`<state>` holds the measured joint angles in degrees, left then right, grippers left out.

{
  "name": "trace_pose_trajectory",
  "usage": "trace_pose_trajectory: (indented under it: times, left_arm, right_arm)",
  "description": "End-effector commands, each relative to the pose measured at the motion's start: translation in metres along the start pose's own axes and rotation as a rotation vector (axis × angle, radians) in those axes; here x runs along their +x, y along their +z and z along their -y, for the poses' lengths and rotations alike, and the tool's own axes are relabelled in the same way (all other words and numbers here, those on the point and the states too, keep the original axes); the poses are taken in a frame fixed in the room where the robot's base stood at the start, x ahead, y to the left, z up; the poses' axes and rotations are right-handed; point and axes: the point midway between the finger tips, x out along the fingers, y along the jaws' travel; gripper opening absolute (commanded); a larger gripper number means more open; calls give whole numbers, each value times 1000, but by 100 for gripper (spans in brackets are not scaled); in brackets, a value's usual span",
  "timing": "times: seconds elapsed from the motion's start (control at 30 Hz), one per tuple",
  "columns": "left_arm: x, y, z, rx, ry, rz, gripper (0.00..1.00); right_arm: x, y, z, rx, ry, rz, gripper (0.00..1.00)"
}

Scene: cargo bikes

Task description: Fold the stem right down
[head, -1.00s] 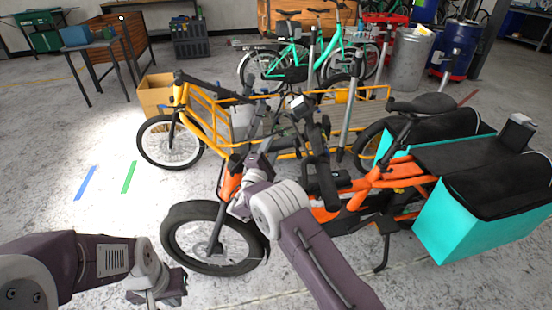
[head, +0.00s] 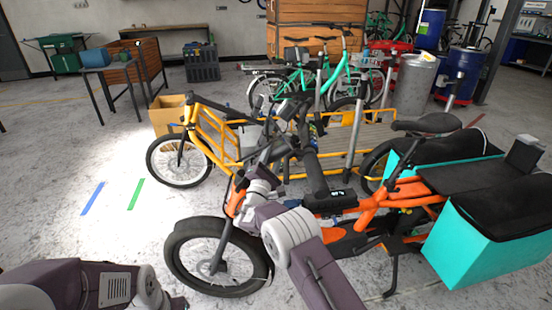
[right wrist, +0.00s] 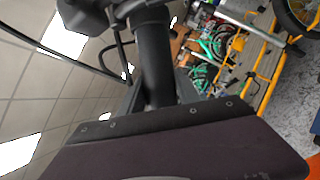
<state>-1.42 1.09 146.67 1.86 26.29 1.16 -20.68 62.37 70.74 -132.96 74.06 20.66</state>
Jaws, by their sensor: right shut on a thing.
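The orange cargo bike (head: 375,203) stands in front of me, its front wheel (head: 217,262) at lower left and its dark handlebar (head: 313,170) above the frame. My right gripper (head: 262,172) is at the bike's front, by the stem; its fingers are largely hidden in the head view. In the right wrist view the dark stem tube (right wrist: 152,55) runs down between the fingers of the right gripper (right wrist: 158,95), which is shut on it. The stem stands up, with the bar at its top. My left gripper (head: 178,303) is mostly cut off at the bottom edge.
A yellow cargo bike (head: 212,135) stands close behind the orange one, with a cardboard box (head: 166,112) beside it. Turquoise bags (head: 470,240) hang on the orange bike's rear. The floor at left, with blue (head: 92,198) and green (head: 135,194) tape, is clear.

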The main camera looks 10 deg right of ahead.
Motion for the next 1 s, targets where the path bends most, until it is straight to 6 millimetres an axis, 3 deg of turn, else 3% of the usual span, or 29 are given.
trace_pose_trajectory:
  times: [0.03, 0.1, 0.83, 0.87, 0.9, 0.93, 1.0]
  left_arm:
    - [0, 0, 0, 0, 0, 0, 0]
    - [0, 0, 0, 0, 0, 0, 0]
    - [2, 0, 0, 0, 0, 0, 0]
    - [2, 0, 0, 0, 0, 0, 0]
    - [2, 0, 0, 0, 0, 0, 0]
    - [2, 0, 0, 0, 0, 0, 0]
    - [2, 0, 0, 0, 0, 0, 0]
  right_arm:
    - [0, 1, -13, -2, 27, 1, 0]
    - [0, 0, -14, -15, 32, -2, 0]
    - [-1, -3, -18, -62, 49, -14, 0]
    - [-1, -3, -18, -62, 49, -14, 44]
    - [0, -3, -18, -62, 48, -14, 55]
    - [0, -3, -17, -62, 47, -14, 59]
    - [0, -3, -16, -63, 45, -15, 59]
